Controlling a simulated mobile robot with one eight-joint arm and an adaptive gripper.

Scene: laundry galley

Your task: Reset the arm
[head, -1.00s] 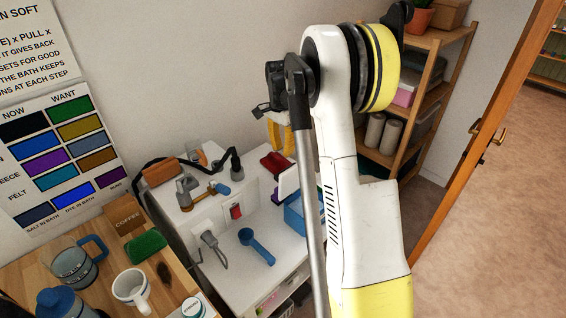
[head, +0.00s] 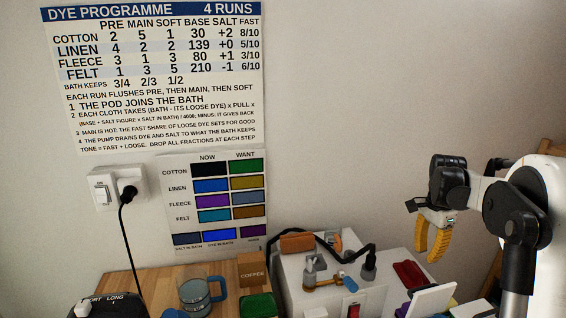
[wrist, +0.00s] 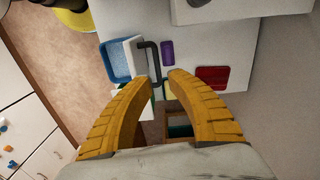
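My gripper (head: 428,255) is at the right of the head view, in front of the bare wall and above the white appliance top. Its yellow fingers point down. In the wrist view my gripper (wrist: 161,77) shows both curved fingers with a gap between the tips and nothing held in it. My white and black arm fills the right edge of the head view. Below the fingers the wrist view shows a blue-rimmed bin (wrist: 118,62), a purple block (wrist: 167,52) and a red block (wrist: 212,77), all apart from the fingers.
A white appliance (head: 290,285) carries small fittings and a dark hose. A plugged cord (head: 127,235) hangs from the wall.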

